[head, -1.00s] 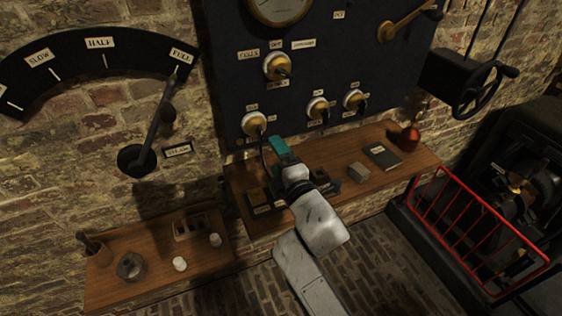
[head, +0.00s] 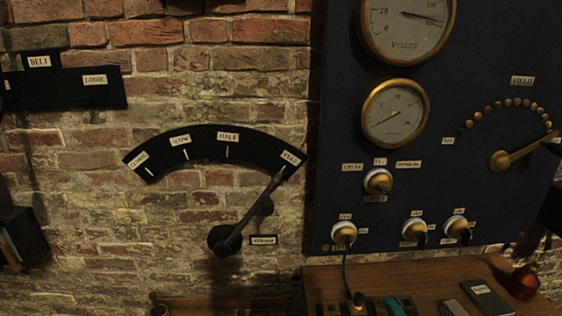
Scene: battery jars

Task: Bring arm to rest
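My arm is almost wholly below the bottom edge of the head view. A small teal piece (head: 394,307) shows at the bottom edge, in front of the wooden shelf (head: 440,276). It looks like the teal part seen at the end of my arm a second ago. Whether it belongs to my gripper or is held by it, I cannot tell. The gripper's fingers cannot be made out, and the arm links are out of view.
The dark panel (head: 480,110) with gauges and knobs stands behind the shelf. A dark cord (head: 346,272) hangs from the left knob (head: 343,232). A book (head: 490,300) and a red-bottomed vessel (head: 523,282) are on the shelf. The lever (head: 253,212) points near FULL.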

